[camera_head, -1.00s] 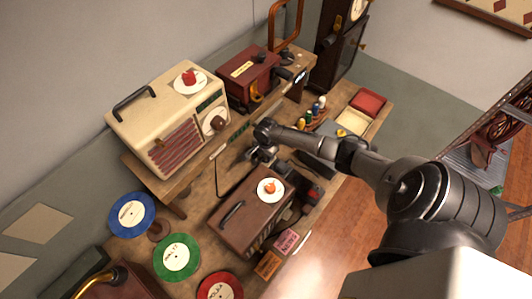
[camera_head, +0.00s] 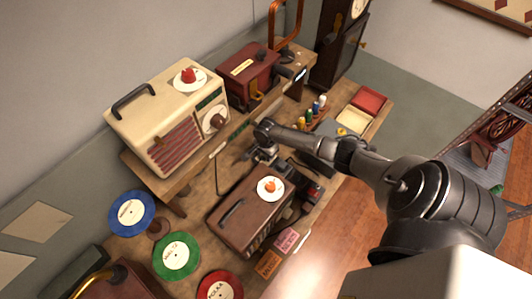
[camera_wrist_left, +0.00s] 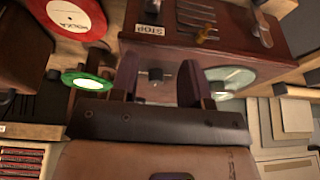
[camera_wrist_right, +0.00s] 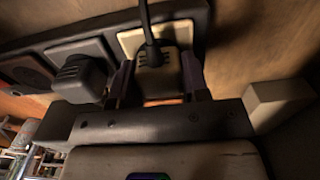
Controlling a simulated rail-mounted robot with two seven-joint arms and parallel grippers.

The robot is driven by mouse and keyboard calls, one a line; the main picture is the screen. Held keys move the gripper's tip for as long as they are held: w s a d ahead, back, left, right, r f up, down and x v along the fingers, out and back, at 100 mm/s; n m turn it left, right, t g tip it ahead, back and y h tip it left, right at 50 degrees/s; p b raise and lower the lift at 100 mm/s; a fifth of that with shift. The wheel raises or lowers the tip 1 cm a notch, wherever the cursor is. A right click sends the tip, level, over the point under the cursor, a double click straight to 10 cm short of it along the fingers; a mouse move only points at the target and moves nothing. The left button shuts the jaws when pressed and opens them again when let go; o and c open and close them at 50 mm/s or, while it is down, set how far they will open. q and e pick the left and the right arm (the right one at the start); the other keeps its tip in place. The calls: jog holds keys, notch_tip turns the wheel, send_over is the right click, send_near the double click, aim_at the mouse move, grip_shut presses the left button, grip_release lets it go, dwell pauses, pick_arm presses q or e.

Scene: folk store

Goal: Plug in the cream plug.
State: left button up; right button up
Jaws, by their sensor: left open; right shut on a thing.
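In the right wrist view, the cream plug (camera_wrist_right: 156,80) is between the fingers of my right gripper (camera_wrist_right: 157,88), which is shut on it. A dark cord rises from the plug. The plug is at a cream socket plate (camera_wrist_right: 131,42) on a dark outlet strip (camera_wrist_right: 50,52); I cannot tell how far its pins are in. In the head view, my right gripper (camera_head: 258,156) is low over the bench, beyond the brown radio, and the plug cannot be made out. My left gripper (camera_wrist_left: 158,85) is open and empty in the left wrist view, facing a wooden box.
A black plug (camera_wrist_right: 84,78) sits on the strip left of the cream one. In the head view, the cream radio (camera_head: 168,115) and brown radio (camera_head: 246,210) flank the gripper. Each bears a plate with fruit. Colored records (camera_head: 176,256) lie at lower left.

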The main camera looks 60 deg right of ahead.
jog(key=shift+f, duration=0.1)
jog(key=o, duration=1)
jog(key=shift+c, duration=0.2)
jog(key=shift+r, duration=0.3)
notch_tip(320, 180, up, 5)
jog(key=shift+r+p, duration=0.2)
jog(key=shift+p, duration=0.15)
jog(key=shift+r, duration=0.75)
